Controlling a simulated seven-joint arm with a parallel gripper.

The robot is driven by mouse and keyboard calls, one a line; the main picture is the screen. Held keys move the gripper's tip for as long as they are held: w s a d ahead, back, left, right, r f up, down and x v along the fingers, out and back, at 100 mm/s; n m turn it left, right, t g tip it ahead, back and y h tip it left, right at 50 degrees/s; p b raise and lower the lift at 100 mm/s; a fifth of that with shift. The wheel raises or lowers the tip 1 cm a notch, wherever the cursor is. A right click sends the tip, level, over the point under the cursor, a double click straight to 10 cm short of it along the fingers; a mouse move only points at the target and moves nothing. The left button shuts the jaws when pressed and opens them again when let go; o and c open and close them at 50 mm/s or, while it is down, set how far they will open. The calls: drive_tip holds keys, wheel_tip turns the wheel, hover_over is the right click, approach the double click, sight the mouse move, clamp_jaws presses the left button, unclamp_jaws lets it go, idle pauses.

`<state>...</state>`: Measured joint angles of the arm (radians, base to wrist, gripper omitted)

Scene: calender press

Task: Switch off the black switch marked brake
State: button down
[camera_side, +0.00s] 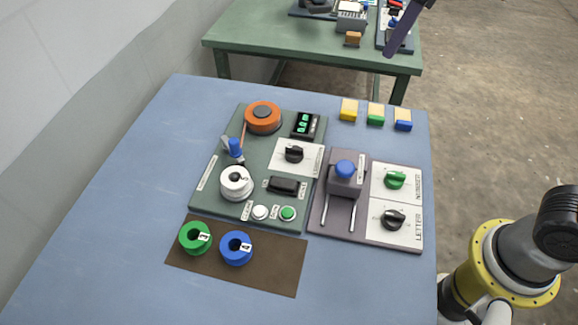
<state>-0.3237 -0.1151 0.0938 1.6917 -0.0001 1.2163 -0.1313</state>
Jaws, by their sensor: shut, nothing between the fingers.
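A black rocker-like switch (284,186) sits on the green panel (207,192), beside a small white label too small to read. A black rotary knob (293,154) is on a white plate above it. Another black knob (393,219) is on the right-hand panel, by the word LETTER. I cannot read which black control says brake, or tell its on or off position. My gripper (389,54) shows as a dark purple, shut tip at the top of the view, empty and well apart from the panels.
An orange reel (263,116), white spool (236,182), blue-topped block (344,172) and green knob (395,180) stand near. Green (194,237) and blue (236,247) spools sit on a brown mat (275,272). Coloured blocks (375,114) lie behind. The blue table's left side is clear.

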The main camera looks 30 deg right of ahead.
drive_tip(key=w+a+f+n+g, duration=0.2)
drive_tip(key=w+a+f, duration=0.25)
drive_tip(key=a, duration=0.45)
drive_tip(key=n+h, duration=0.1)
drive_tip(key=n, duration=0.1)
hover_over(289, 181)
wheel_tip(289, 181, down, 7)
drive_tip(key=shift+r+g, duration=0.2)
drive_tip(key=shift+g, duration=0.2)
drive_tip(key=shift+f, duration=0.1)
wheel_tip(289, 181, down, 14)
drive_tip(key=shift+r, duration=0.1)
